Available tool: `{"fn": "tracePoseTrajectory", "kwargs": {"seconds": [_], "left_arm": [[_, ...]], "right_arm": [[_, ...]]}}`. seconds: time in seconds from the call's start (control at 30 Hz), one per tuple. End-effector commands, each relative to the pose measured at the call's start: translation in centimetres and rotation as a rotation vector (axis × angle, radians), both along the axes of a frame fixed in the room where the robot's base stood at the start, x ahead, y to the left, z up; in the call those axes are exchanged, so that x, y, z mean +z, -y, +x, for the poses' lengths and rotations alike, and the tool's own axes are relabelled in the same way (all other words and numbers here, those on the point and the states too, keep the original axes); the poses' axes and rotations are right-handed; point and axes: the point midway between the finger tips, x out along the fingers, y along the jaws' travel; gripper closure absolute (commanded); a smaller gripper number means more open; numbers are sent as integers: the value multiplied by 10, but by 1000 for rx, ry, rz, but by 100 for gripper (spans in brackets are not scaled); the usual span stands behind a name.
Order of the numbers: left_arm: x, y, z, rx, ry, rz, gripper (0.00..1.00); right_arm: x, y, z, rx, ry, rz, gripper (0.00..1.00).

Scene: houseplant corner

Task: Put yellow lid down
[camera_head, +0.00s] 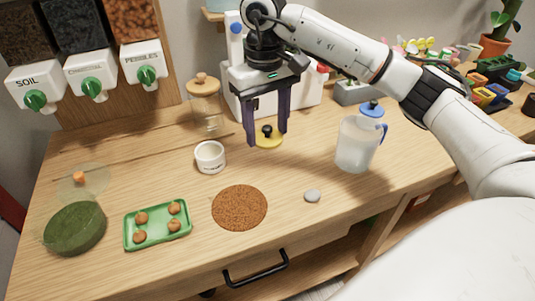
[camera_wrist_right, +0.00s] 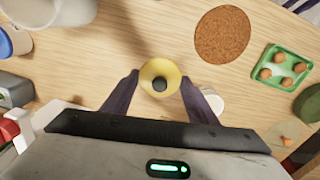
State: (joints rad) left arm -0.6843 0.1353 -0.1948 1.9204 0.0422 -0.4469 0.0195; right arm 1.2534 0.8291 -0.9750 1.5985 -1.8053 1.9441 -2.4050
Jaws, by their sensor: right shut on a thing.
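The yellow lid (camera_head: 268,141) has a dark knob on top and sits level between the fingertips of my right gripper (camera_head: 268,138). The gripper points down and is shut on the lid, with a finger at each side. In the right wrist view the round yellow lid (camera_wrist_right: 147,72) shows between the two dark fingers, with its knob towards the camera. The lid is over the wooden table (camera_head: 300,165); I cannot tell whether it touches the surface. My left gripper is not in view.
A white pot (camera_head: 210,160) stands left of the lid, with a glass jar (camera_head: 206,110) behind it. A clear pitcher (camera_head: 355,148) is to the right. In front are a brown cork mat (camera_head: 239,208), a grey stone (camera_head: 312,196) and a green tray (camera_head: 158,238).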

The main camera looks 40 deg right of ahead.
Motion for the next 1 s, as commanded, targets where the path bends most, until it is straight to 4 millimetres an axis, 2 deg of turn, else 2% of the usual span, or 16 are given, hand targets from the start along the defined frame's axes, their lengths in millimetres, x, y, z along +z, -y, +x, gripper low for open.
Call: {"fn": "tracePoseTrajectory", "kwargs": {"seconds": [0.1,0.33,0.5,0.9,0.93,1.0], "left_arm": [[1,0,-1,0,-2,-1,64],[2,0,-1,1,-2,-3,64],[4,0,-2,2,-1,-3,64],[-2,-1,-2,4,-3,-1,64],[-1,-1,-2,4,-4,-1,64],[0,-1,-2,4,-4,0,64]], "right_arm": [[-20,0,-1,0,-2,0,68],[-38,0,-1,-1,-1,-1,68],[-63,0,-1,0,-2,-1,68],[-71,-1,0,0,2,0,68],[-70,-1,0,0,2,0,44],[-69,-1,0,0,2,0,32]]}}
